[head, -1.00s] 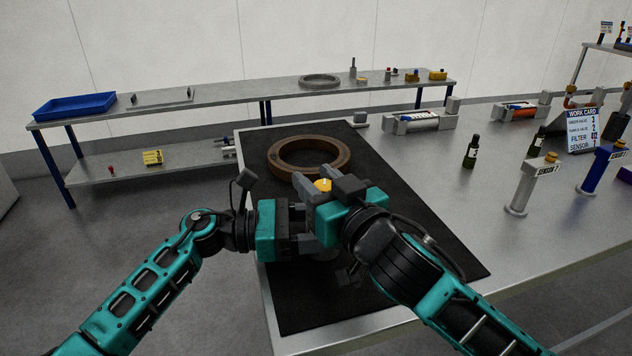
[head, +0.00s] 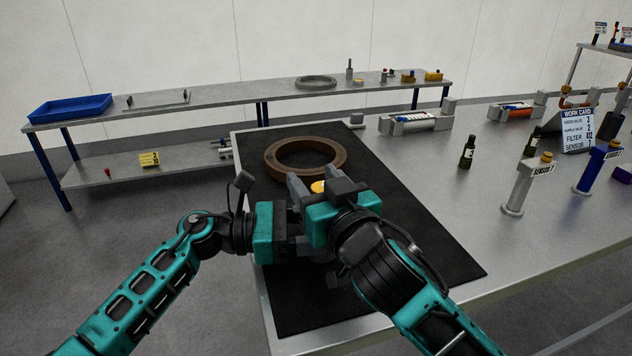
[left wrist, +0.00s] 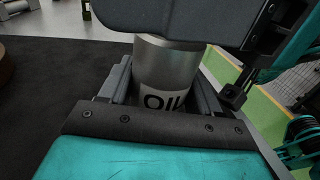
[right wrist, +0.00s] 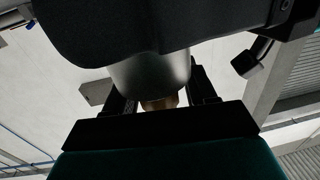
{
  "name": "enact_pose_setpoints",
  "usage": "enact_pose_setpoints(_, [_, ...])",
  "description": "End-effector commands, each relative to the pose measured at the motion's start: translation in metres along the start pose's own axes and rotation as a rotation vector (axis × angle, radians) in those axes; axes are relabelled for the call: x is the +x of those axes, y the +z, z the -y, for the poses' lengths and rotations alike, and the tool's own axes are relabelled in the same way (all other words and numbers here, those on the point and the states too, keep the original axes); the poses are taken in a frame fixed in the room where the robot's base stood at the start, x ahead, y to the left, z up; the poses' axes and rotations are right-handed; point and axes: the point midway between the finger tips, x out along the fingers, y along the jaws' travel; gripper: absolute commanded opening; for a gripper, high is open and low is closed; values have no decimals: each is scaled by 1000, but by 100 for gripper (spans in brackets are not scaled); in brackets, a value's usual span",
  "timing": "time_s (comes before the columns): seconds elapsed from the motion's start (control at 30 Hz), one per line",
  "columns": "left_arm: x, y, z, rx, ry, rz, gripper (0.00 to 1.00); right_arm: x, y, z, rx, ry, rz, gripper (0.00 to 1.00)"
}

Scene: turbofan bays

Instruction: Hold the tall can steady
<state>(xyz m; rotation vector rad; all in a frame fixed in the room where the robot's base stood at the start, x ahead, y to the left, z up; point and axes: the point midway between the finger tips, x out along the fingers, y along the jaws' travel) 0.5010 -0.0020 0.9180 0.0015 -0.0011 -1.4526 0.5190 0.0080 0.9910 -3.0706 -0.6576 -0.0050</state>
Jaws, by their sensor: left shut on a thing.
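The tall can is a grey metal cylinder with an "OIL" label (left wrist: 165,72) in the left wrist view. My left gripper (head: 298,240) is shut on its body from the left, with one finger on each side. In the head view mostly the can's yellow cap (head: 318,187) shows; the grippers hide most of the body. My right gripper (head: 322,190) is at the can's top from the right. In the right wrist view its fingers stand on both sides of the cap (right wrist: 160,103), with gaps visible, so it looks open.
A brown ring (head: 306,157) lies on the black mat (head: 420,240) behind the grippers. A dark bottle (head: 467,152) and sensor posts (head: 517,187) stand on the right of the bench. A back shelf holds a blue tray (head: 70,108). The mat's right part is clear.

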Motion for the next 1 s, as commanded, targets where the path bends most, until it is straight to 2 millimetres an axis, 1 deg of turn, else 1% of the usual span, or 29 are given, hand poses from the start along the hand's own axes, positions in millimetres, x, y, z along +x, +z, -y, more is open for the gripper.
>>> enact_pose_setpoints(0.27, [0, -1, 0, -3, 2, -1, 28, 0, 1, 0, -1, 1, 3, 61])
enact_pose_setpoints(0.37, [-1, -1, 0, -3, 2, -1, 28, -5, 2, 0, 0, 1, 3, 61])
enact_pose_setpoints(0.43, [-1, -1, -1, -3, 3, -1, 28, -12, 2, 0, 0, 1, 3, 61])
enact_pose_setpoints(0.57, [-1, -1, -1, -3, 4, -2, 28, -33, 2, 0, 2, 0, 4, 61])
enact_pose_setpoints(0.8, [-2, -1, -2, -2, 5, -2, 28, -83, 2, 0, 2, 1, 5, 61])
enact_pose_setpoints(0.9, [-2, -1, -2, -2, 6, -2, 28, -99, 2, 0, 0, 1, 4, 61])
enact_pose_setpoints(1.0, [-2, -1, -2, -2, 6, -2, 28, -110, 1, 0, 1, 1, 4, 61])
